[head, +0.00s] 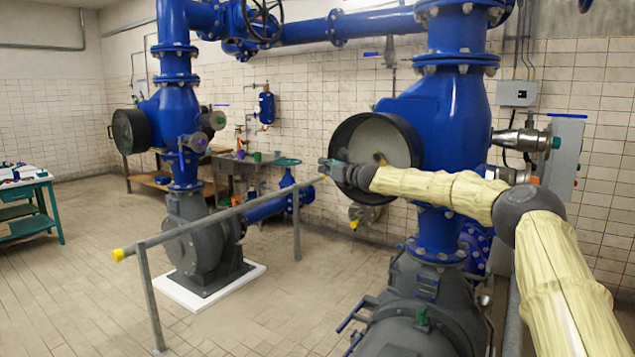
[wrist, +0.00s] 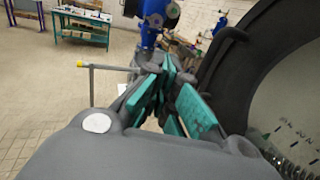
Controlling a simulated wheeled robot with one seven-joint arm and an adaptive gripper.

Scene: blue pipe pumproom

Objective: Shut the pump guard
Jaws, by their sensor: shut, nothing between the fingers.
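The round black pump guard (head: 349,129) is on the near blue pump in the head view. Its pale, hollow inner face is turned partly toward me, with a small yellow part inside. In the wrist view, its thick dark rim (wrist: 232,62) fills the right side, with the pale inside beyond. My gripper (head: 328,166) is at the left part of the guard's rim in the head view. In the wrist view, my gripper (wrist: 172,72) has its green-padded fingers together and empty, just left of the rim. I cannot tell whether it touches the guard.
A grey handrail (head: 217,218) with yellow ends crosses the floor left of the near pump. A second blue pump (head: 170,115) stands behind it. A green bench (head: 38,197) is at the far left. The tiled floor at left is clear.

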